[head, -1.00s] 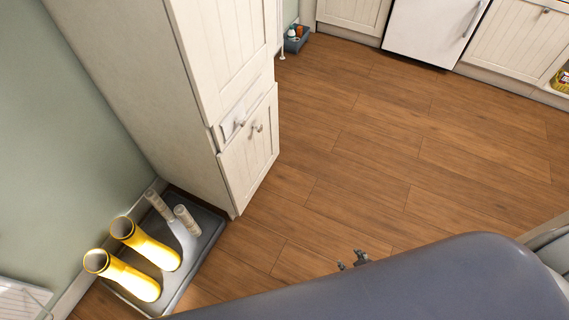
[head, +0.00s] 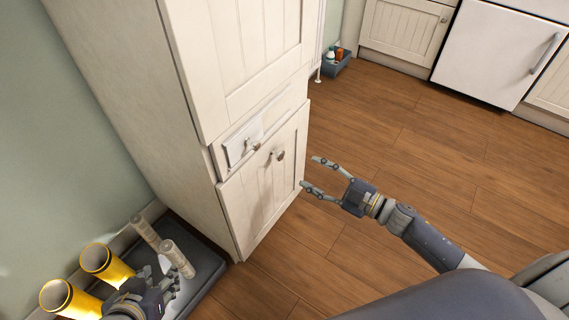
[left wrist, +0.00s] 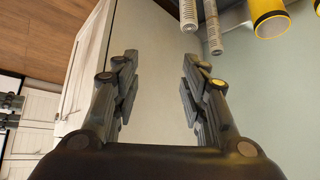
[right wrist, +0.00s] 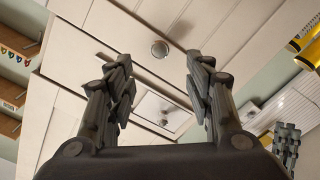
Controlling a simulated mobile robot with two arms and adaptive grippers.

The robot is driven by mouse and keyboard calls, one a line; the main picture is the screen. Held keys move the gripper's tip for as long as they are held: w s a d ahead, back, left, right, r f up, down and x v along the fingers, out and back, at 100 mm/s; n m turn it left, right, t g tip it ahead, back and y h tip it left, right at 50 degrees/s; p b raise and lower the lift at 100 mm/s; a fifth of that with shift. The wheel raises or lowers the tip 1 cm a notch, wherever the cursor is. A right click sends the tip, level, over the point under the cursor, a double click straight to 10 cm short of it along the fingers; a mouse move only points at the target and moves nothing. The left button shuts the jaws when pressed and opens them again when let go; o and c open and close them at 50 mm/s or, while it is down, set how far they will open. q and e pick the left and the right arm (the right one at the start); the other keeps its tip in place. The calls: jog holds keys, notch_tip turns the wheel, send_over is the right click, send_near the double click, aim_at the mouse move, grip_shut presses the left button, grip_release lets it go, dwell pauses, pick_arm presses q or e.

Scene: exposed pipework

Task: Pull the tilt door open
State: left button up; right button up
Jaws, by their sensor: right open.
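The tall white cabinet has a grooved lower door (head: 265,190) with a round knob (head: 281,155) near its top. Above it sits a small white panel (head: 243,142) with its own knob (head: 257,147). I cannot tell which front is the tilt door; the lower door looks closed or nearly so. My right gripper (head: 312,174) is open and empty, to the right of the lower door and apart from it. The round knob shows ahead between its fingers in the right wrist view (right wrist: 160,48). My left gripper (left wrist: 157,65) is open and empty, low beside the cabinet's side.
A blue-grey caddy (head: 337,65) stands farther back. The wooden floor (head: 420,140) to the right is clear.

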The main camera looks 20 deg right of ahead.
aim_at(283, 157)
jog(key=b+x, duration=0.1)
jog(key=x, duration=0.8)
jog(key=shift+w+a, duration=0.2)
jog(key=shift+w, duration=0.05)
jog(key=shift+w+a+b, duration=0.25)
jog(key=shift+w+b, duration=0.05)
jog(key=shift+w, duration=0.05)
pick_arm(q)
jog(key=w+d+r+t+h, duration=0.1)
jog(key=w+d+r+t, duration=0.1)
jog(key=w+r+t, duration=0.3)
jog(key=shift+w+d+r+h, duration=0.3)
jog(key=shift+w+d+r, duration=0.05)
jog(key=shift+w+r, duration=0.45)
jog(key=shift+f, duration=0.1)
pick_arm(e)
grip_shut()
